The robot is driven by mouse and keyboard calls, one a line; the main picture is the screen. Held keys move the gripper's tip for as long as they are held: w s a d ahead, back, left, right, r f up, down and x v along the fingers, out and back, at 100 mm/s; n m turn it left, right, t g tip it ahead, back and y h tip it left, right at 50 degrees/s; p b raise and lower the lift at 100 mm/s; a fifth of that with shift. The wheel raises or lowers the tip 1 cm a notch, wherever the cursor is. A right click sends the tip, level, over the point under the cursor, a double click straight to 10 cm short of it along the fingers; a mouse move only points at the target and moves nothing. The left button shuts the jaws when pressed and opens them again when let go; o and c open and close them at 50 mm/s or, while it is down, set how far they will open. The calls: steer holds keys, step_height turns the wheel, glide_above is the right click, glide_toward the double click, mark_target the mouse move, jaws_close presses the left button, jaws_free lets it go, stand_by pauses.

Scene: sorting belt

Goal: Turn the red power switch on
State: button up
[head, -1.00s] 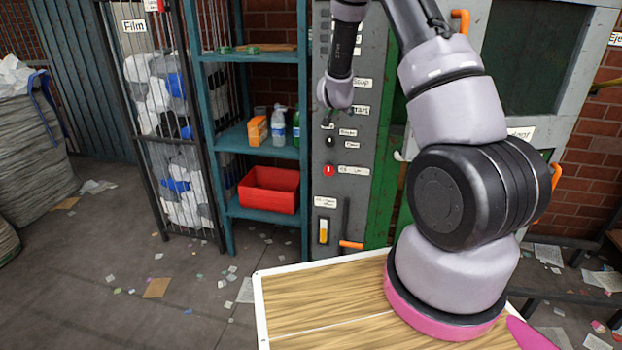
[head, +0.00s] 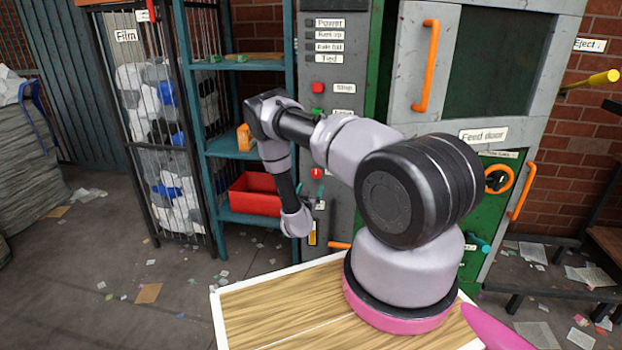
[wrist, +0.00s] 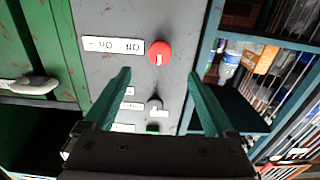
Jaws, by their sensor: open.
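The red power switch is a round knob with a white mark, on the grey control panel. In the wrist view the red knob (wrist: 160,52) is ahead of my fingertips, roughly centred between them, with its white mark running down from the middle. A white label (wrist: 113,45) is beside it. In the head view the knob (head: 317,173) shows just above my gripper (head: 326,197), which is small and partly hidden by my wrist. My gripper (wrist: 159,72) is open in the wrist view, its two teal fingers apart and empty. I see no contact with the knob.
A red stop button (head: 317,87) is higher on the grey panel (head: 345,55). The teal shelf (head: 222,143) with a red bin (head: 254,195) stands close on the left. The machine with the feed door and orange handle (head: 426,65) is on the right.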

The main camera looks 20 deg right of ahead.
mark_target(316, 174)
steer(key=x, duration=1)
steer(key=shift+w+d, duration=0.1)
steer(key=c, duration=1.4)
